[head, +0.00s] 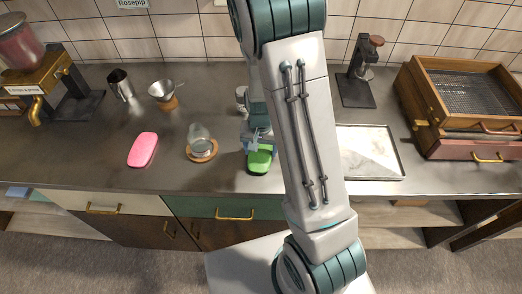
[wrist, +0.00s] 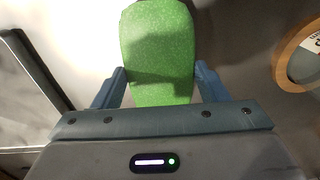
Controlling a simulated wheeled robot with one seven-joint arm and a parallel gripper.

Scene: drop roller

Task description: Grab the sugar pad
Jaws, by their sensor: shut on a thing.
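A green pad with a speckled surface (head: 259,161) is at the counter's front edge in the head view. It also shows in the wrist view (wrist: 158,35), between the two blue fingers of my gripper (wrist: 160,78). My gripper (head: 258,147) is shut on the green pad, one finger at each long side. A pink pad (head: 143,149) lies flat on the counter further left, apart from my gripper. No label shows which pad is the sugar pad. My arm hides part of the counter behind the green pad.
A glass jar on a round wooden coaster (head: 202,150) stands just left of my gripper. A shallow metal tray (head: 372,176) lies to the right, beyond my arm. A wooden drawer box (head: 470,110), black stand (head: 357,88), metal jug (head: 121,84) and funnel (head: 163,91) stand further back.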

